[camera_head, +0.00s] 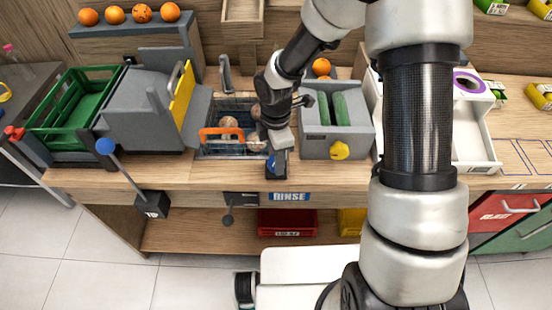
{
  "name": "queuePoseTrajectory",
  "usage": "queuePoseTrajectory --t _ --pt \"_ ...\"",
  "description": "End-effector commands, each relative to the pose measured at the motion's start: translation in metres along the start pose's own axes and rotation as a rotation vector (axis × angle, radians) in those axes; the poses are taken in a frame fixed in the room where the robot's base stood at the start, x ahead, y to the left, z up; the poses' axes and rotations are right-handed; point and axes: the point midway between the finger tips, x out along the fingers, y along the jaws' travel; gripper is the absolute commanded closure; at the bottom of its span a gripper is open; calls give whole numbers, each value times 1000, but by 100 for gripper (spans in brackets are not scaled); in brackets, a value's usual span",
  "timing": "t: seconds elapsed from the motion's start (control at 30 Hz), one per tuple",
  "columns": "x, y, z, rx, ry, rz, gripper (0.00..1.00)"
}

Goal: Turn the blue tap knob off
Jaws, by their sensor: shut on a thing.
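The blue tap knob (271,164) shows as a small blue patch at the front edge of the counter, above the RINSE label (289,197). My gripper (277,161) reaches down onto it from above and is shut on it. The fingers and the gripper body hide most of the knob, so its angle cannot be told. The rinse basin (206,151) lies just left of my gripper, with an orange-handled basket (222,134) and round brown items in it. A grey faucet (225,72) stands behind the basin.
A grey machine with a yellow knob (339,151) stands close to the right. A blue-ball lever (105,146) juts out at the front left. A green crate (80,105) is at far left. Oranges (115,15) line a back shelf. My arm covers the right middle.

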Motion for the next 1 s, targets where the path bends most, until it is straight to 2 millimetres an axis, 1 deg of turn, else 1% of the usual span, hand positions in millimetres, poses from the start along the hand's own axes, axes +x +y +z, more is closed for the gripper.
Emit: queuePoseTrajectory --t 0.7,1.0 --pt "1 1 1 681 -1 3 84" --pt "0 1 1 922 -1 3 84"
